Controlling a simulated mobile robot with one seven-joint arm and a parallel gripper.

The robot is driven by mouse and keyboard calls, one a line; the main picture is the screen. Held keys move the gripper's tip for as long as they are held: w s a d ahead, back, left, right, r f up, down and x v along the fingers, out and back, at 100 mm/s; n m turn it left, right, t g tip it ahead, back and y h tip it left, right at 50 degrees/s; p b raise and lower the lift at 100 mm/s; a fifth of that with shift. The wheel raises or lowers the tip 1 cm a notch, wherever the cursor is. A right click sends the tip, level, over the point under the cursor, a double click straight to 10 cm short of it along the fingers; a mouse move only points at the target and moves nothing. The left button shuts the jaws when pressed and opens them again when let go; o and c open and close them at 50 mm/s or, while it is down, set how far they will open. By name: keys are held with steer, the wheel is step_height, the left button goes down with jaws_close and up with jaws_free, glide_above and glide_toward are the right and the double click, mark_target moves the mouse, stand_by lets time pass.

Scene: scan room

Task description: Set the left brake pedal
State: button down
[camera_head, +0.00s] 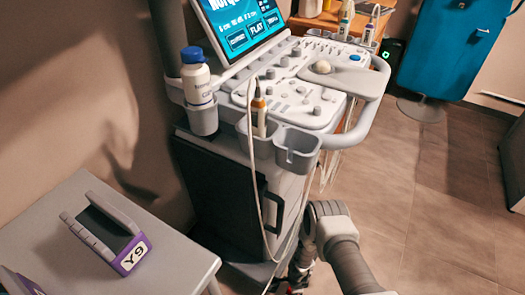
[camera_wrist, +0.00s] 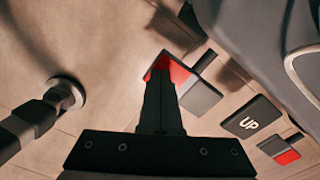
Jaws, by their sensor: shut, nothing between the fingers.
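A brake pedal (camera_wrist: 199,97) with red and dark grey faces shows in the middle of the wrist view, low by the cart's base. My gripper (camera_wrist: 161,65) is shut and empty, and its black fingers overlap the red part of this pedal. I cannot tell whether the fingertips touch it. A second red and dark pedal (camera_wrist: 287,157) lies at the lower right of the wrist view. In the head view my arm reaches down beside the cart, and the gripper is mostly hidden at the bottom edge.
The ultrasound cart (camera_head: 225,200) stands close by, with a bottle (camera_head: 196,75), a probe (camera_head: 259,112) and a hanging cable. A side table (camera_head: 180,265) with a purple-edged Y9 case (camera_head: 110,240) is at left.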

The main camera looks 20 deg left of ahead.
step_height(320, 180, up, 7)
steer(key=p, duration=0.5)
stand_by(0.3)
steer(key=shift+s, duration=0.1)
stand_by(0.4)
